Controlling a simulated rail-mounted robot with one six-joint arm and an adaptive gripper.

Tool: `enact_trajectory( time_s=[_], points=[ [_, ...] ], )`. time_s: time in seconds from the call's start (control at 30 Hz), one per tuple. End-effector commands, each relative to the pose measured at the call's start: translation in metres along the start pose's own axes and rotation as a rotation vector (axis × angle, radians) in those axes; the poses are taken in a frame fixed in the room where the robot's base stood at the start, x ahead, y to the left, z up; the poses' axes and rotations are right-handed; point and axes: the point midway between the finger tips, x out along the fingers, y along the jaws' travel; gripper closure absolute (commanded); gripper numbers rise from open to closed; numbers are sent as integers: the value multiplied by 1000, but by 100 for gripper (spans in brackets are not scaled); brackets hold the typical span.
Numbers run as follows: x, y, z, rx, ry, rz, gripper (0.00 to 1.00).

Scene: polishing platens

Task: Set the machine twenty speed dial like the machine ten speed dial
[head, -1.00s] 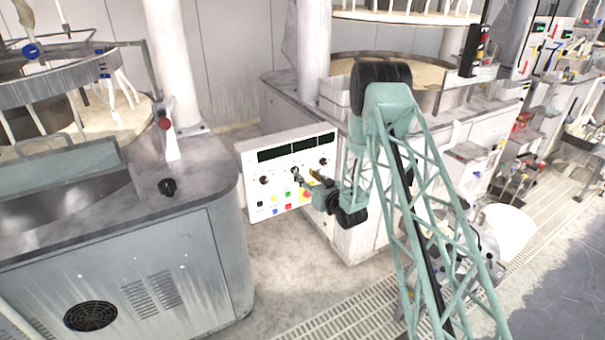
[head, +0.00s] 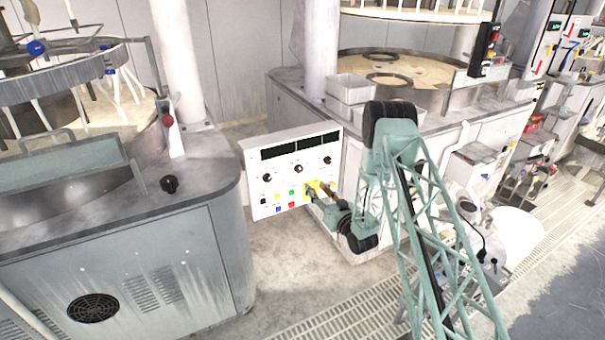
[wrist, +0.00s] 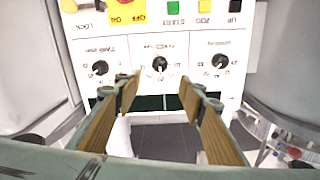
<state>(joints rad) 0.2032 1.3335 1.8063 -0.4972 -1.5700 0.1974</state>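A white control panel (head: 249,160) with three black dials faces my arm in the head view. The wrist view shows the panel upside down, with the middle dial (wrist: 160,64) just beyond my fingertips and an outer dial to each side (wrist: 100,68) (wrist: 220,61). Dial labels and machine numbers are too small to read surely. My gripper (wrist: 158,86) is open and empty. In the head view, my gripper (head: 317,189) is before the panel's lower right.
Coloured buttons, including green (wrist: 173,6) and a yellow-backed one (wrist: 127,12), line the panel below the dials. A second machine (head: 290,92) stands behind the panel. Floor before the panel is clear.

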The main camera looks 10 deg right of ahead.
Motion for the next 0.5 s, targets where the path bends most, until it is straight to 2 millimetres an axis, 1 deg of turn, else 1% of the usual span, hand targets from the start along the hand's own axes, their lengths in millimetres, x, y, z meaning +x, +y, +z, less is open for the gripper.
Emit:
enact_trajectory(
  time_s=[0.27, 0.37, 0.5],
  points=[
    [4, 0, 0, -1, 0, 0, 63],
    [9, 0, 0, -1, 0, 0, 63],
    [21, 0, 0, -2, 1, 0, 63]
  ],
)
